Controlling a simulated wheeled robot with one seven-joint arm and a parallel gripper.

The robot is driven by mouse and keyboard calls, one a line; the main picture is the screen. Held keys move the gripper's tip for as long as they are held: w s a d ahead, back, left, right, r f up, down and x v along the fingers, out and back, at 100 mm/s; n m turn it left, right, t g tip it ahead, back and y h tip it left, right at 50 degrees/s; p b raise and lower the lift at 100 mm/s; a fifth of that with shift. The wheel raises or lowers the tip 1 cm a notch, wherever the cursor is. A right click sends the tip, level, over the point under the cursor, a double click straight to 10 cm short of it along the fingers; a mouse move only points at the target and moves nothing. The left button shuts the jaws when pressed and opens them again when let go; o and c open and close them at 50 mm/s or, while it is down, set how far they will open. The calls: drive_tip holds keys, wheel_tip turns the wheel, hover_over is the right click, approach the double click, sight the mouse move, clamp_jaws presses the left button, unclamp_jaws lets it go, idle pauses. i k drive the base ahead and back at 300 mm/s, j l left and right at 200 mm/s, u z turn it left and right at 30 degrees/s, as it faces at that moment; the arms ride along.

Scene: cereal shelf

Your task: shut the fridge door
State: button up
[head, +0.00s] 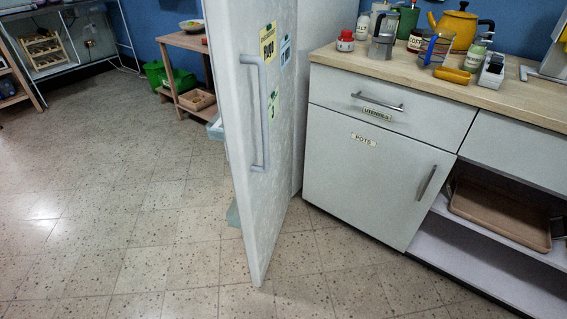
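The white fridge door (235,140) stands open in the middle of the head view, seen nearly edge-on, its free edge towards me. A grey vertical bar handle (264,115) and several coloured labels are on its outer face. The fridge body (314,50) shows behind it on the right, next to the counter. Pale shelf bins (233,213) stick out a little from the door's inner side at the left. The fridge interior is hidden by the door. My gripper is not in view.
A cabinet (375,170) with drawers and a wooden worktop (390,66) holding jars, a yellow kettle (458,27) and small items stands at the right. A low wooden table (188,42) and green bins (176,78) are behind left. The tiled floor (110,220) is clear at left and front.

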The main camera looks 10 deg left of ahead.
sight(253, 43)
drive_tip(key=u, duration=0.55)
drive_tip(key=i+l+z, duration=0.1)
drive_tip(key=i, duration=0.35)
drive_tip(key=i+l+z, duration=0.15)
drive_tip(key=i, duration=0.3)
